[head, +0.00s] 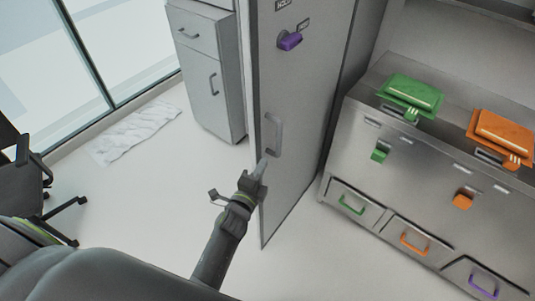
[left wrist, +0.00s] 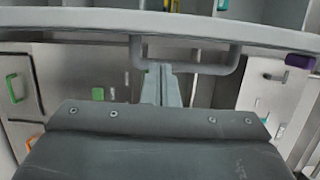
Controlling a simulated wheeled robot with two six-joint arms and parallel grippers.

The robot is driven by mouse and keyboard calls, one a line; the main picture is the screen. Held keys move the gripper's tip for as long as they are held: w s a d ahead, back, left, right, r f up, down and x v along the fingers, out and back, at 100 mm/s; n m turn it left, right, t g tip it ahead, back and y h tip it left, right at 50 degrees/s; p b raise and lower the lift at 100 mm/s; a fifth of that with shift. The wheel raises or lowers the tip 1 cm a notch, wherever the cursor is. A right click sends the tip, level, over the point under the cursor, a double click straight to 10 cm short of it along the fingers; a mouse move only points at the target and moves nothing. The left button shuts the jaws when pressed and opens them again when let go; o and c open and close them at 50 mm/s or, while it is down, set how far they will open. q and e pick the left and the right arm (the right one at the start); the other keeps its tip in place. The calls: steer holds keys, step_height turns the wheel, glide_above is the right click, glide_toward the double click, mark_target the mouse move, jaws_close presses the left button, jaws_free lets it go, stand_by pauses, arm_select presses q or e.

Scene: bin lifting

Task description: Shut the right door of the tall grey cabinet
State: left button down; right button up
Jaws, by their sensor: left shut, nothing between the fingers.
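The tall grey cabinet's door (head: 300,110) stands as a broad upright panel in the middle of the head view, with a bar handle (head: 274,135) near its left edge. I cannot tell from the head view how far it stands open. My left gripper (head: 262,166) is shut and empty, its tips just below the handle, close to the door's edge. In the left wrist view the shut fingers (left wrist: 161,84) point at the handle (left wrist: 205,68), under the door's pale edge (left wrist: 80,20); contact is unclear. My right gripper is out of view.
A purple latch (head: 290,41) sits high on the door. To the right is a metal counter (head: 365,105) with green and orange folders and coloured drawer handles. A small grey cabinet (head: 210,80) stands behind left, a black chair (head: 20,165) far left.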

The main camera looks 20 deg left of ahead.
mark_target(272, 154)
arm_select(q)
steer(key=w+b, duration=0.1)
steer(key=w, duration=0.1)
steer(key=w+b, duration=0.1)
steer(key=w, duration=0.2)
steer(key=w+b, duration=0.1)
steer(key=w, duration=0.2)
steer(key=shift+d+f, duration=0.25)
steer(key=shift+w+r, duration=0.1)
steer(key=shift+w, duration=0.6)
steer(key=shift+a, duration=0.1)
